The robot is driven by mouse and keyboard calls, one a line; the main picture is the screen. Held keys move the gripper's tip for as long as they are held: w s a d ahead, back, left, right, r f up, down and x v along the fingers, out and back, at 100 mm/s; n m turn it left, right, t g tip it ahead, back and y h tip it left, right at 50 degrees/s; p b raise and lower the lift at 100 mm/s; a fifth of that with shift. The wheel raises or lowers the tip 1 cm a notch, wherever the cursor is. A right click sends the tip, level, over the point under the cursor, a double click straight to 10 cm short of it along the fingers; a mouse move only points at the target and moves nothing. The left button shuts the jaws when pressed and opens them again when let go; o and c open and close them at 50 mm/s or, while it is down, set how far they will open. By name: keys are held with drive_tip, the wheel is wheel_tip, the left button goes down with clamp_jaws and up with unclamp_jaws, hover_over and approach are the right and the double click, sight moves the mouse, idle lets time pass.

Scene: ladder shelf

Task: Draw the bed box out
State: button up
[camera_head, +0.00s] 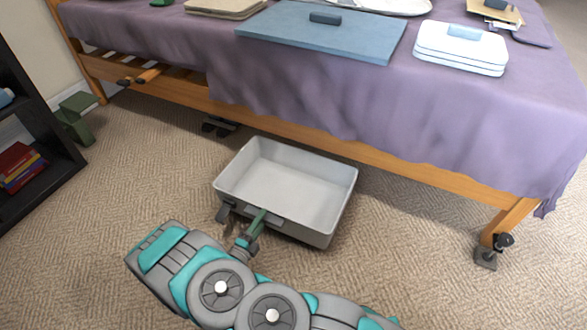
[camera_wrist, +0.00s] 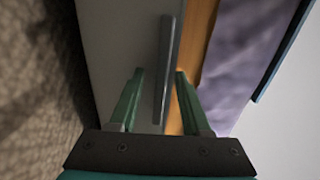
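The bed box is an open, empty grey box (camera_head: 290,185) on the carpet in front of the bed, mostly clear of the bed's side rail in the head view. Its front wall (camera_wrist: 115,50) fills the middle left of the wrist view. A grey bar handle (camera_wrist: 168,60) runs along that wall. My gripper (camera_head: 260,216) is at the box's front wall, by the handle. In the wrist view my gripper (camera_wrist: 159,73) is open, with one green finger on each side of the handle and visible gaps. Contact cannot be told.
The bed's wooden rail (camera_head: 380,158) and purple cover (camera_head: 330,90) stand behind the box. A bed leg with a caster (camera_head: 488,255) is at the right. A dark shelf (camera_head: 50,165) with books stands at the left. Carpet (camera_head: 420,240) is clear right of the box.

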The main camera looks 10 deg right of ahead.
drive_tip(key=b+v, duration=0.3)
drive_tip(key=v, duration=0.4)
drive_tip(key=shift+b, duration=0.3)
idle(0.4)
idle(0.4)
